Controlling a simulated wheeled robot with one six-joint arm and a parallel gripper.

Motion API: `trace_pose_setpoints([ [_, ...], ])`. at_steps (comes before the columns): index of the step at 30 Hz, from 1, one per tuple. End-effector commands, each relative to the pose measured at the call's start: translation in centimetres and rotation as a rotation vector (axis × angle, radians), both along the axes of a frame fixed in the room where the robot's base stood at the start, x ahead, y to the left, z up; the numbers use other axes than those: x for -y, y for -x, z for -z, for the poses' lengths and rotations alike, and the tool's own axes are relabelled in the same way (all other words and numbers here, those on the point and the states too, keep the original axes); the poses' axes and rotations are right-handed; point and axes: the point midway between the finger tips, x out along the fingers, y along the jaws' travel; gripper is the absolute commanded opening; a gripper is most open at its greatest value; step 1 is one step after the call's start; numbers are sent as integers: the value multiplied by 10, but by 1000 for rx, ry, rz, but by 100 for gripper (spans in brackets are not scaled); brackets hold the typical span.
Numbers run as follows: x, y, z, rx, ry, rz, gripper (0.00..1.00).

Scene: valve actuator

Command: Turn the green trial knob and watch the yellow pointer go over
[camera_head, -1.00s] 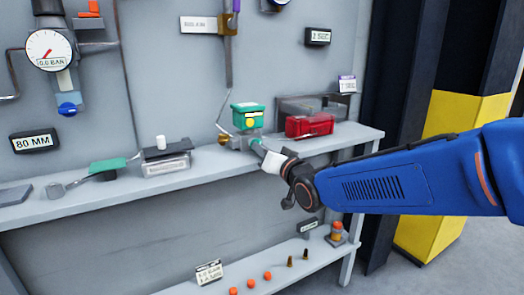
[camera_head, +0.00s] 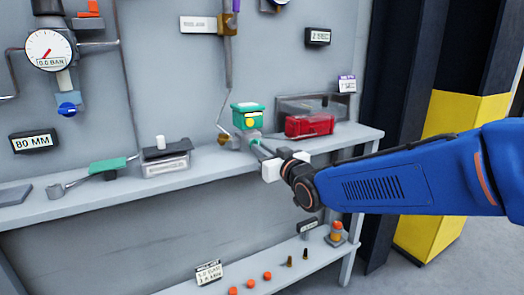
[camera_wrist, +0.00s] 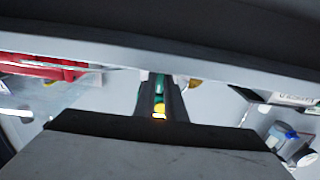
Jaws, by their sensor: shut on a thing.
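The green valve actuator box (camera_head: 248,108) stands on the shelf against the grey wall in the head view. A yellow pointer mark (camera_head: 250,122) shows on its front; its exact angle is too small to read. My gripper (camera_head: 257,147) reaches in from the right, just below the box front. In the wrist view my gripper (camera_wrist: 160,95) is shut on a small green piece, the trial knob (camera_wrist: 159,86), between its dark fingers. A yellow spot (camera_wrist: 160,110) shows there too. The fingers mostly hide the knob in the head view.
A red box (camera_head: 310,125) stands close right of the actuator on the shelf (camera_head: 205,172). A pipe (camera_head: 228,65) comes down behind it. A green-handled tool (camera_head: 108,164) lies to the left. A lower shelf (camera_head: 310,268) holds small orange and dark pieces.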

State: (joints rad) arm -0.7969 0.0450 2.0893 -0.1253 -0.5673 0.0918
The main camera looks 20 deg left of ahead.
Motion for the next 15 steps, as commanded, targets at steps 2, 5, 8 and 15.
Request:
trace_pose_setpoints([
  [2, 0, 0, 0, 2, 2, 0, 0],
  [5, 0, 0, 0, 2, 2, 0, 0],
  [8, 0, 0, 0, 2, 1, 0, 0],
  [15, 0, 0, 0, 2, 1, 0, 18],
])
